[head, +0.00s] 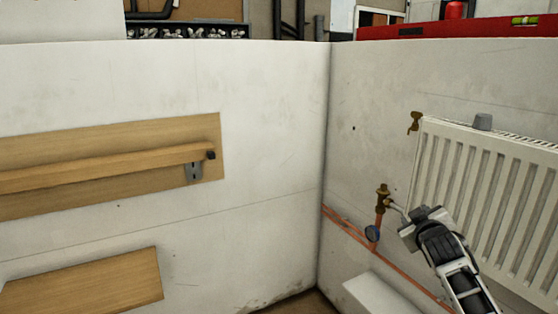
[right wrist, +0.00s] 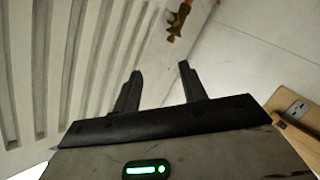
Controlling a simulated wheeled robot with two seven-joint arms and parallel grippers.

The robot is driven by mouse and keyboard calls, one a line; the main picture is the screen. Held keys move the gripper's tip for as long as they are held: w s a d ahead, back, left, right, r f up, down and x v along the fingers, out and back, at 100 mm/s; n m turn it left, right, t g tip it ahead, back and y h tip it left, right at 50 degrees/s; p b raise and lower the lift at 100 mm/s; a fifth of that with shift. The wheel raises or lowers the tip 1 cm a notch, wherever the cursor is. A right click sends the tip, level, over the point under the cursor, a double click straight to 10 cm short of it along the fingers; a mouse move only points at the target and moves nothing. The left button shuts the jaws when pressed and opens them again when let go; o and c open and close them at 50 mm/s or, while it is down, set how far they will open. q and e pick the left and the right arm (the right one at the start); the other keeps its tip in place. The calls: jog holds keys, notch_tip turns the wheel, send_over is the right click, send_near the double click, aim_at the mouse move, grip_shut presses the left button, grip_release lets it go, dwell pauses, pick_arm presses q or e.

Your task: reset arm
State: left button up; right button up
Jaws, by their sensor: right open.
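My right gripper (head: 408,217) is in front of the lower left side of the white radiator (head: 490,205) in the head view. In the right wrist view its two dark fingers (right wrist: 160,69) stand apart with nothing between them. A brass valve (head: 382,194) on a copper pipe is just left of the gripper in the head view. A brass fitting (right wrist: 177,24) shows beyond the fingertips in the wrist view, apart from them. My left gripper is not in view.
A wooden rail (head: 100,170) is on the left wall. A red level (head: 450,28) lies behind the wall top.

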jog(key=s+a+f+m+g+y, duration=0.1)
jog(key=s+a+f+y, duration=0.5)
jog(key=s+a+f, duration=0.95)
jog(key=s+a+f+g+y, duration=0.1)
jog(key=s+a, duration=0.3)
jog(key=s, duration=0.6)
jog(key=s+a+f+m+g, duration=0.1)
jog(key=s+a+f+g, duration=0.1)
jog(key=s, duration=0.9)
jog(key=shift+s+a+f+y, duration=0.15)
jog(key=shift+a+f+y, duration=0.25)
jog(key=shift+a+f, duration=0.6)
jog(key=shift+a+r, duration=0.15)
jog(key=shift+a, duration=0.05)
dwell(3.2)
